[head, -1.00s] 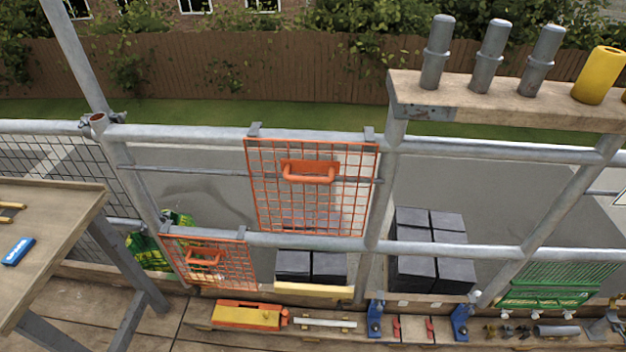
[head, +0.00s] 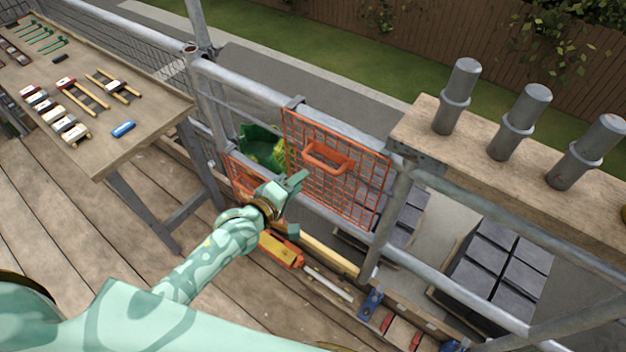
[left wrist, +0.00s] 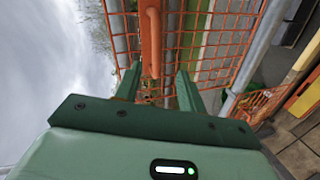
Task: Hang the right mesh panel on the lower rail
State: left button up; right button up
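An orange mesh panel (head: 352,190) with an orange handle (head: 326,158) hangs by hooks from the upper rail (head: 262,88). A second orange mesh panel (head: 240,176) hangs lower and to its left, partly hidden by my left arm. My left gripper (head: 298,205) is open and empty, in front of the upper panel's lower left part. In the left wrist view its fingers (left wrist: 159,72) stand apart, with the handle (left wrist: 151,42) ahead between them; no contact is visible. The lower rail (head: 338,222) passes behind the upper panel's bottom. My right gripper is out of view.
A workbench (head: 150,88) with tools stands at left. A wooden shelf (head: 425,125) with grey posts juts out at right. A yellow-orange tool (head: 281,251) and blue clamps (head: 370,303) lie along the plank below. Dark blocks (head: 497,262) are stacked beyond the rails.

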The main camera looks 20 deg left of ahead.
aim_at(318, 166)
pick_arm(q)
jog(key=w+d+b, duration=0.1)
jog(key=w+b, duration=0.1)
jog(key=w+d+f+n+b, duration=0.1)
jog(key=w+b, duration=0.1)
jog(key=w, duration=0.1)
jog(key=w+d+f+n+b, duration=0.1)
jog(key=w, duration=0.2)
jog(key=shift+w+b, duration=0.1)
jog(key=shift+b, duration=0.3)
jog(key=shift+w+d+f, duration=0.1)
jog(key=shift+w+d, duration=0.1)
jog(key=shift+w, duration=0.45)
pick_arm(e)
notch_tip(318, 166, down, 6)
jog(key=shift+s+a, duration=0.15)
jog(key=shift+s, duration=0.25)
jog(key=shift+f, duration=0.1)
